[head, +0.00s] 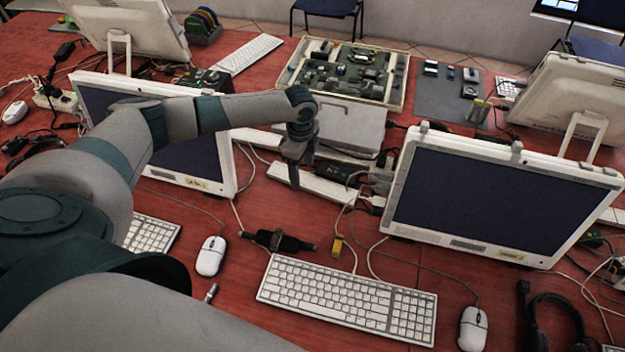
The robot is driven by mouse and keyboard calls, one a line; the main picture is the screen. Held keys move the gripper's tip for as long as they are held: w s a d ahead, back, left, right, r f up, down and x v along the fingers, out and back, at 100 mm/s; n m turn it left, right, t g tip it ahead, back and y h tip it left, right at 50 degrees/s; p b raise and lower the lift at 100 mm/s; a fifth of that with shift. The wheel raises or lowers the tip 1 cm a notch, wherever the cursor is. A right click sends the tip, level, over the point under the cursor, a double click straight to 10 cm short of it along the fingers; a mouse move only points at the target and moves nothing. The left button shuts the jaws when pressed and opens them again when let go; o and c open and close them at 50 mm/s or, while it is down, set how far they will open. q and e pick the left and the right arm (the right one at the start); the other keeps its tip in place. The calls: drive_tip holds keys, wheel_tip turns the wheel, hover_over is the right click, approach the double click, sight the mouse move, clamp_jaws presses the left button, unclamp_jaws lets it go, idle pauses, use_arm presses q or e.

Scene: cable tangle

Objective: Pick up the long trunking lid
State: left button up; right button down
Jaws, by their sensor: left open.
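A long white strip that looks like the trunking lid (328,188) lies on the red table between the two front monitors. Cables run close around its right end. My left gripper (294,180) points down over the left part of this strip. It is open, with nothing seen between its fingers. The fingers hide a small piece of the strip, and I cannot tell whether they touch it. My right gripper is not in view.
A right monitor (495,205) and a left monitor (185,160) flank the strip. A grey box (345,125) stands behind it. A keyboard (345,298), a mouse (211,256) and a dark strap-like item (280,241) lie in front. Loose cables cross the table.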

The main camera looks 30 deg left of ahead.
use_arm(q)
drive_tip(key=shift+f, duration=1.3)
drive_tip(key=c, duration=1)
